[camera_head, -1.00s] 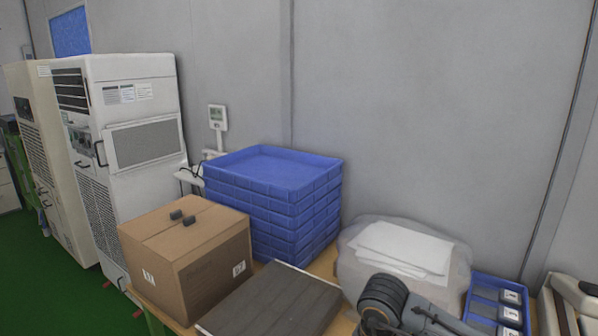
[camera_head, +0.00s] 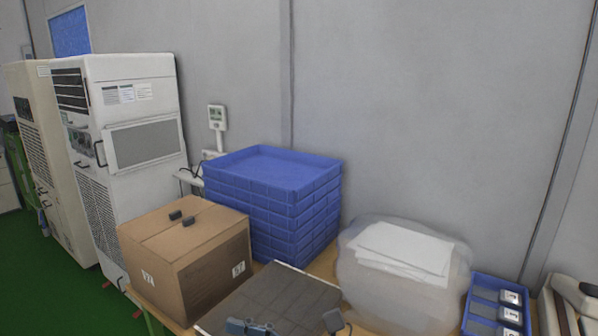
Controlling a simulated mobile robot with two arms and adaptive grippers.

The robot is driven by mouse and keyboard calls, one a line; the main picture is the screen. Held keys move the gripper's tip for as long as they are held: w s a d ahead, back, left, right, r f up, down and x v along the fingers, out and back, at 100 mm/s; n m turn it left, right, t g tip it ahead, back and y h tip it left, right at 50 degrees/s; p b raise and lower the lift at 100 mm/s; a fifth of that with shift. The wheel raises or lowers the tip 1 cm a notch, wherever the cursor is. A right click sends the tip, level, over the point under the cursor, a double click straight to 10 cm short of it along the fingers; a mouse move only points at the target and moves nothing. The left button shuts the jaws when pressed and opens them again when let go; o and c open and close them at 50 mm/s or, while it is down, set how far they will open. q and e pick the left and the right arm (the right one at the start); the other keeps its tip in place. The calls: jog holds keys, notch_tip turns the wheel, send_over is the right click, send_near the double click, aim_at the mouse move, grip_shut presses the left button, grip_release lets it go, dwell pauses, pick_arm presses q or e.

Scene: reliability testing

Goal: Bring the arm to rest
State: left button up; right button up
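Grey mechanical parts of mine (camera_head: 250,327) show at the bottom edge, in front of the dark flat board (camera_head: 285,292). A smaller dark part of mine (camera_head: 334,320) shows to their right. They seem to belong to my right arm, but most of it is cut off by the bottom edge. I cannot tell its fingers or whether they hold anything. My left gripper is not in view.
A cardboard box (camera_head: 190,262) with two small black pieces on top stands left of the board. Behind stand stacked blue trays (camera_head: 285,215). Right are a translucent bag with white sheets (camera_head: 405,250) and a blue bin (camera_head: 495,310). White cabinets (camera_head: 130,150) stand left.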

jog(key=w+d+r+m+t+h, duration=0.1)
jog(key=w+d+m+t+h, duration=0.35)
jog(key=d+m+t, duration=0.7)
jog(key=w+d+r+m+t+h, duration=0.1)
jog(key=w+d+m+t+h, duration=0.4)
jog(key=m, duration=1.1)
jog(key=s+d+f+m+g+h, duration=0.2)
jog(key=d+f+m+g+h, duration=0.1)
jog(key=d+f+m+h, duration=0.45)
jog(key=s+d+f+m+g+h, duration=0.3)
jog(key=d+f+m+h, duration=0.1)
jog(key=f+m, duration=0.6)
jog(key=s+d+f+m+g+y, duration=0.1)
jog(key=s+f+m+g, duration=0.2)
jog(key=s+f+g, duration=0.5)
jog(key=s+d+f+m+g, duration=0.1)
jog(key=s+f+m+g, duration=0.1)
jog(key=s+f, duration=0.85)
jog(key=f, duration=0.9)
jog(key=s+f, duration=0.2)
jog(key=f, duration=0.9)
jog(key=s+d+f+g, duration=0.2)
jog(key=s+f, duration=1.5)
jog(key=f, duration=0.1)
jog(key=shift+d, duration=0.4)
